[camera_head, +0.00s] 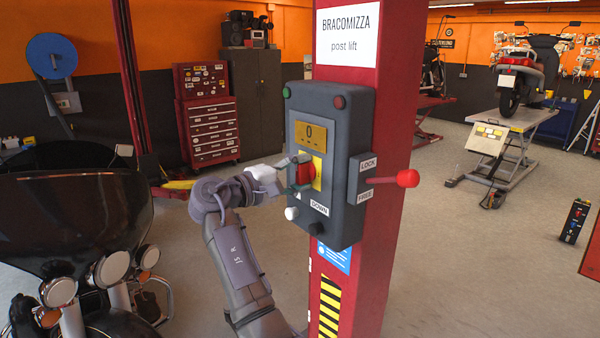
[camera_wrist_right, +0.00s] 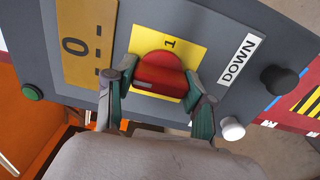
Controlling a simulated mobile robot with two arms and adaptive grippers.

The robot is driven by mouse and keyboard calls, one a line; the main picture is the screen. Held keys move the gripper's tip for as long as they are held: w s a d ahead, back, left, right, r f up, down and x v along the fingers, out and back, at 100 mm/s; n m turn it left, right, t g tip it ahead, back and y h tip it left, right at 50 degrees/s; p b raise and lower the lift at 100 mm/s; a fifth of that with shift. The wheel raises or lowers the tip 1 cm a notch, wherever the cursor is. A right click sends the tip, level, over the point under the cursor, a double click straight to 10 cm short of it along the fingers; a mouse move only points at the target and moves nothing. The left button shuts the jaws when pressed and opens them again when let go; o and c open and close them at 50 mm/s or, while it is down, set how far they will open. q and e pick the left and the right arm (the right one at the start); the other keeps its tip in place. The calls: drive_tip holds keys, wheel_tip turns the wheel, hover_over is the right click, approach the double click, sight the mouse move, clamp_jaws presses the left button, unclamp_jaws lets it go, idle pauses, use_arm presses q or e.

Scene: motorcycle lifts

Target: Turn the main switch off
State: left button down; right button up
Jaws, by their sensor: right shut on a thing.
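The main switch is a red knob (camera_head: 305,172) on a yellow plate (camera_head: 318,174), on the front of a dark grey control box (camera_head: 352,115) on a red post. My right gripper (camera_head: 297,175) is shut on the knob. In the right wrist view the red knob (camera_wrist_right: 158,72) sits between the two fingers of the gripper (camera_wrist_right: 160,88), its grip bar lying roughly across from finger to finger. A "1" shows on the yellow plate (camera_wrist_right: 194,52) beside the knob. The knob's exact angle is partly hidden in the head view. My left gripper is out of view.
Above the switch is a display (camera_head: 311,134) reading 0. Below are a white button (camera_head: 291,213) and a black button (camera_head: 315,228). A red-tipped lever (camera_head: 407,178) juts from the box's right side. A black motorcycle (camera_head: 75,230) stands at the left.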

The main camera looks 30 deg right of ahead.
drive_tip(key=shift+r, duration=0.1)
drive_tip(key=o, duration=1.2)
drive_tip(key=shift+w, duration=0.1)
drive_tip(key=shift+c, duration=0.2)
drive_tip(key=s+a, duration=0.1)
drive_tip(key=a, duration=1.1)
